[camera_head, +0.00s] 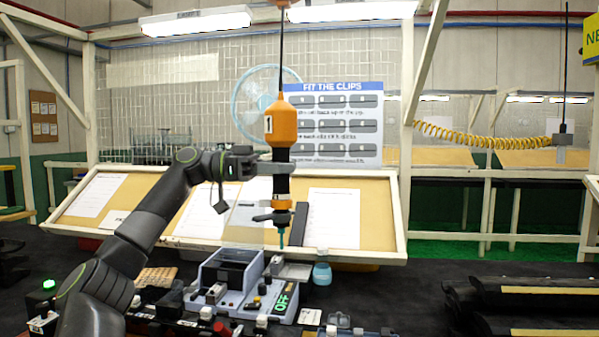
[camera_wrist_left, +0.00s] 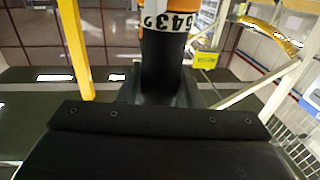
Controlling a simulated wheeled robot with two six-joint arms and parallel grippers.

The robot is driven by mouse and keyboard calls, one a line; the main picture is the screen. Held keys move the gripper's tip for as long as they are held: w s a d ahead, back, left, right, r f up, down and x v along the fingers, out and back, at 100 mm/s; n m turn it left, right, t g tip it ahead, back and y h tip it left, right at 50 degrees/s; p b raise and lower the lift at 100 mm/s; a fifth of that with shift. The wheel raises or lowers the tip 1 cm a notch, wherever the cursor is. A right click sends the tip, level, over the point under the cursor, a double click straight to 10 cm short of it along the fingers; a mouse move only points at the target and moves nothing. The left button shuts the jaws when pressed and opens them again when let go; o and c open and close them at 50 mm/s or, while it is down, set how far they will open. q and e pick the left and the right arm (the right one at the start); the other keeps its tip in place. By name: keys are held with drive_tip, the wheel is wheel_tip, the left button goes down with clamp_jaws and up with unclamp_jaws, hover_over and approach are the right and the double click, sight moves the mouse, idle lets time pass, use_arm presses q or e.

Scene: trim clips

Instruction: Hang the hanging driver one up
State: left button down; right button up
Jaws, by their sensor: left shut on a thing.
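The hanging driver (camera_head: 283,122) has an orange body, a black grip section and a thin teal bit pointing down. It hangs upright from a dark cord in the head view, near the middle. My left gripper (camera_head: 280,169) is shut around its black grip section, with the arm coming in from the left. In the left wrist view, the driver's dark shaft (camera_wrist_left: 165,62) stands close behind my gripper's dark edge, with a numbered white label above it. My right gripper is not in view.
Below the driver is a grey fixture (camera_head: 232,270) with a green OFF display, among small parts and a teal-topped jar (camera_head: 322,273). A slanted tan board (camera_head: 340,205) with papers stands behind. Dark bars with yellow strips (camera_head: 540,290) lie at the right.

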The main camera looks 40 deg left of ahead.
use_arm(q)
drive_tip(key=s+a+r+g+p, duration=0.1)
drive_tip(key=s+a+r+p, duration=0.1)
drive_tip(key=a+p, duration=0.2)
drive_tip(key=shift+a+m+h+p, duration=0.4)
drive_tip(key=shift+a, duration=1.25)
unclamp_jaws()
idle(0.4)
